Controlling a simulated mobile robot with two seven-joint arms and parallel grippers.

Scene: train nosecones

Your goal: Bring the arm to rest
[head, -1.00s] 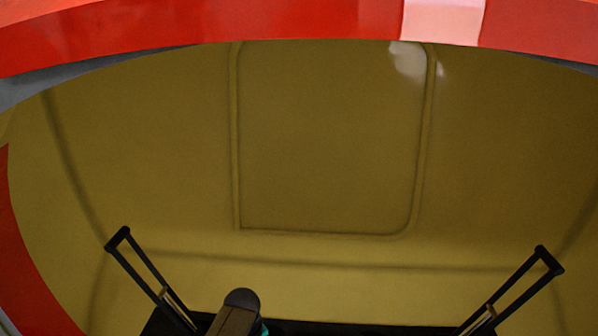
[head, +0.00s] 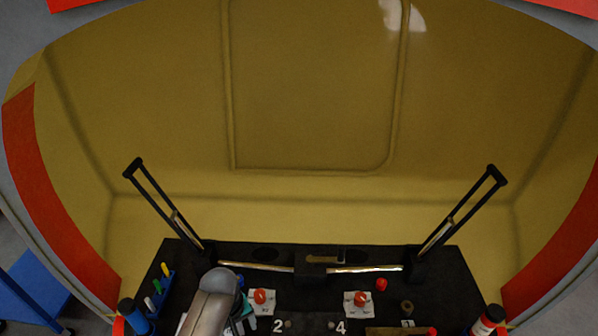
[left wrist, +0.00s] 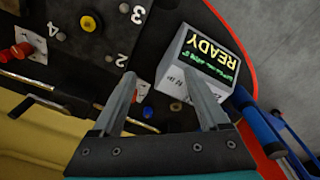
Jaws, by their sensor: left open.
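My left gripper (left wrist: 163,100) shows in the left wrist view with its two fingers apart and nothing between them. It hangs over the black work table (left wrist: 60,60). A grey box (left wrist: 205,62) with a green and yellow "READY" display is just beyond the right finger, partly covered by it. In the head view, part of my left arm (head: 208,300) stands at the bottom, left of centre; its fingers are hidden there. My right gripper is in neither view.
A yellow nosecone shell (head: 310,110) curves around the black table (head: 440,285). Two black struts (head: 165,203) and (head: 465,210) rise from the table. Orange knobs (head: 261,296) and (head: 361,298) sit on labels. A blue marker rack (head: 160,290) stands left. A blue-handled tool (left wrist: 265,125) is near the box.

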